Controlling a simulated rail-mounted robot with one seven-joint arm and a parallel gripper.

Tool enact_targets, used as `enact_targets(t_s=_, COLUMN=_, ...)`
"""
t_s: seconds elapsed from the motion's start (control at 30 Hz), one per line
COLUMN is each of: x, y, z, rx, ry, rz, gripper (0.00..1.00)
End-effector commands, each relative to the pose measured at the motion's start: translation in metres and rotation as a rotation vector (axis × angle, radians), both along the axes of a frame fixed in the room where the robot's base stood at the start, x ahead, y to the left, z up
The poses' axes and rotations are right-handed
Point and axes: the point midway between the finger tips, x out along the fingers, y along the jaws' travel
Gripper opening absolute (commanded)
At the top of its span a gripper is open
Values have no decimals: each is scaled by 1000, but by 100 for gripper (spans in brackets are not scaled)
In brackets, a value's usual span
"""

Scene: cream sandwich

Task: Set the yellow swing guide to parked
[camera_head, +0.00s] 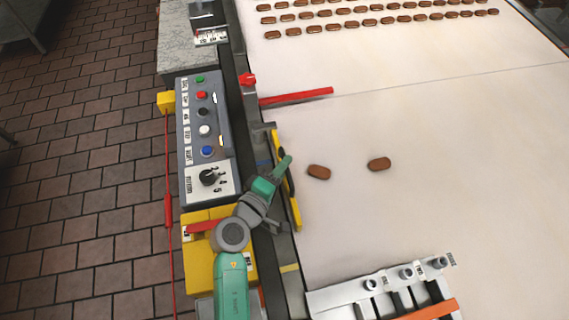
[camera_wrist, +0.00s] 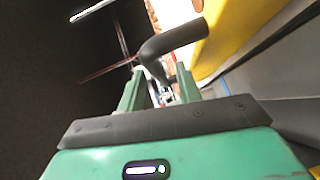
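The yellow swing guide (camera_head: 294,212) is a long bar along the left edge of the white belt, roughly parallel to that edge. In the wrist view its yellow face (camera_wrist: 238,32) fills the upper right. A dark grey bent handle (camera_wrist: 178,38) shows in front of it. My gripper (camera_head: 284,163) is over the belt edge at the guide and hides part of it. In the wrist view my gripper's green fingers (camera_wrist: 160,88) stand apart, with the handle's lower end seen between their tips. I cannot tell whether they touch it.
A red bar (camera_head: 296,97) reaches over the belt farther up. Two brown biscuits (camera_head: 319,172) (camera_head: 379,164) lie right of the guide; rows of biscuits are at the far end. A button panel (camera_head: 205,130) stands left, and a white slotted unit (camera_head: 345,295) at the bottom.

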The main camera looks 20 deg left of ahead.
Motion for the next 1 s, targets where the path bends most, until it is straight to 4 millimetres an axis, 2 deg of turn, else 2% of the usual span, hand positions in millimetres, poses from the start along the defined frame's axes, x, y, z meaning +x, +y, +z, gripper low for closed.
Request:
enact_targets(t_s=0.1, x=-26, y=4, z=4, rx=0, ry=2, rz=3, gripper=34)
enact_targets(t_s=0.2, x=-44, y=7, z=6, rx=-1, ry=1, rz=2, gripper=34)
enact_targets(t_s=0.33, x=-59, y=9, z=9, rx=0, ry=0, rz=2, gripper=34)
enact_targets(t_s=0.9, x=-62, y=9, z=10, rx=0, ry=0, rz=1, gripper=34)
enact_targets(t_s=1.0, x=-62, y=10, z=21, rx=0, ry=0, rz=1, gripper=34)
